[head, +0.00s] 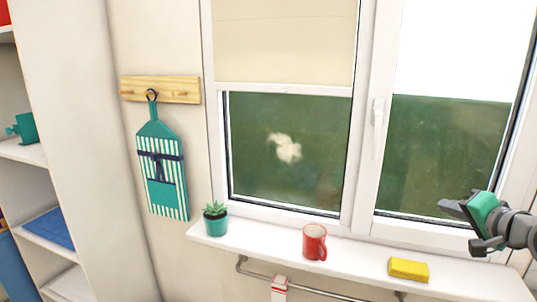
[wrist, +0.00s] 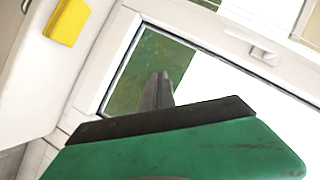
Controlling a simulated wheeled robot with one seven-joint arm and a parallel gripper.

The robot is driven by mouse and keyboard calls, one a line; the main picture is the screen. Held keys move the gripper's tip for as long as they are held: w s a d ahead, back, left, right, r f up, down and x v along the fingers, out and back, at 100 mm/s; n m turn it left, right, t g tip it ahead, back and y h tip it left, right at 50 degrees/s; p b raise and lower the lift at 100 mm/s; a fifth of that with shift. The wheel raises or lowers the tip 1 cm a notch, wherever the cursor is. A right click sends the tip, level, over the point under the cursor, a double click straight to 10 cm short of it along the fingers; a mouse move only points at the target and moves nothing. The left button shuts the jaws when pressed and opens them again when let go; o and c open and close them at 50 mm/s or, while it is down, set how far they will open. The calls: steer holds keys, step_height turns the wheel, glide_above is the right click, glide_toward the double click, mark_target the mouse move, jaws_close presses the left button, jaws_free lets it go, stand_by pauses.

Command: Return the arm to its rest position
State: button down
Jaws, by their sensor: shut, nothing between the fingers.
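My gripper (head: 474,218) is at the right edge of the head view, raised above the right end of the windowsill and in front of the right window pane. It is shut and empty. In the wrist view its green and black body fills the bottom, with a grey fingertip (wrist: 156,90) showing above the dark bar. The rest of my arm is mostly out of the picture.
The white windowsill (head: 360,262) holds a potted succulent (head: 215,219), a red mug (head: 314,242) and a yellow sponge (head: 408,269). The sponge (wrist: 68,22) also shows in the wrist view. A striped apron (head: 163,180) hangs left of the window, beside white shelves (head: 90,150).

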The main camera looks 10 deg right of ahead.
steer(key=s+d+f+g+h, duration=0.1)
steer(key=s+d+f+g, duration=0.15)
steer(key=s+f, duration=0.45)
steer(key=s+d+f+g, duration=0.1)
steer(key=s+f+g, duration=0.25)
steer(key=f, duration=0.65)
steer(key=s+a+f+n+g+y, duration=0.2)
steer(key=s+a+f+g, duration=0.3)
steer(key=a+f, duration=0.5)
steer(key=w+a+r+n, duration=0.1)
steer(key=w+a+n, duration=0.2)
steer(key=a, duration=0.8)
steer(key=w+a+r+n+p, duration=0.1)
steer(key=w+a+r+n, duration=0.1)
steer(key=a, duration=0.8)
steer(key=w+a+r+n+y+p, duration=0.1)
steer(key=w+a+n, duration=0.3)
steer(key=a, duration=0.7)
steer(key=shift+w+a+r+n, duration=0.15)
steer(key=shift+w+a+n, duration=0.2)
steer(key=shift+n, duration=0.65)
